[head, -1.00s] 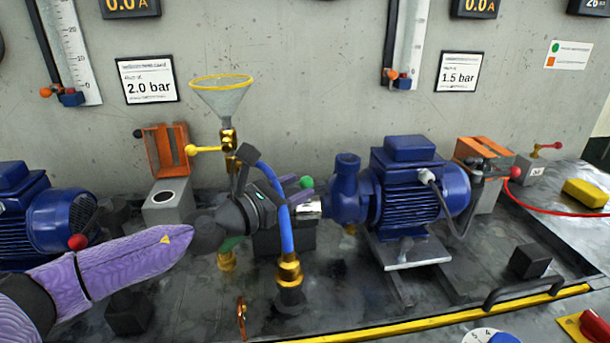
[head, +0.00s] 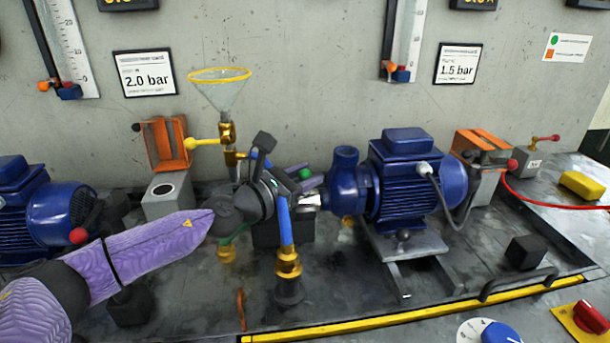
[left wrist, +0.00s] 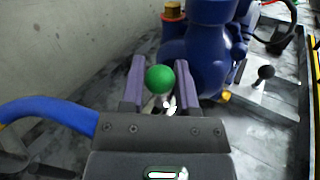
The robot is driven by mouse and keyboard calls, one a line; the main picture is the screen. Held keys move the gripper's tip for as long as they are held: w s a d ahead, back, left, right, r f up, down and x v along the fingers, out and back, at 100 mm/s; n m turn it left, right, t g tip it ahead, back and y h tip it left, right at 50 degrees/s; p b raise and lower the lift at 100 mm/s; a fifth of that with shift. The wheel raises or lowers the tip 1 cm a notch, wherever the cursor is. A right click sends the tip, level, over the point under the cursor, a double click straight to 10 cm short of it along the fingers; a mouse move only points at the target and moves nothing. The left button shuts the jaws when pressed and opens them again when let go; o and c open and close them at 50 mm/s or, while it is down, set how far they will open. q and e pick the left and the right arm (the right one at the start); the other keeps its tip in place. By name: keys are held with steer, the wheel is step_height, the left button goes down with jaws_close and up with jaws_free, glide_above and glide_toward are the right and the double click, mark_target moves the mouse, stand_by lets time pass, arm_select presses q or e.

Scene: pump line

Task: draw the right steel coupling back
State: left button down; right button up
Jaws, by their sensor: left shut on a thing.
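The right steel coupling (head: 308,201) is a short bright silver sleeve at the left side of the blue pump (head: 345,185). My left gripper (head: 312,186), with purple fingers, reaches it from the left and is shut on it. In the left wrist view, the fingers (left wrist: 160,90) lie on either side of a green ball knob (left wrist: 160,79). A little silver metal shows between the tips below the knob, which hides part of it. The gripper body hides whatever lies left of the coupling. My right gripper is not in view.
A blue hose (head: 285,231) with a brass fitting (head: 288,262) stands close by my left gripper. A glass funnel (head: 221,91) on a brass valve rises behind it. The motor (head: 417,185) is to the right. A yellow strip (head: 400,319) runs along the front.

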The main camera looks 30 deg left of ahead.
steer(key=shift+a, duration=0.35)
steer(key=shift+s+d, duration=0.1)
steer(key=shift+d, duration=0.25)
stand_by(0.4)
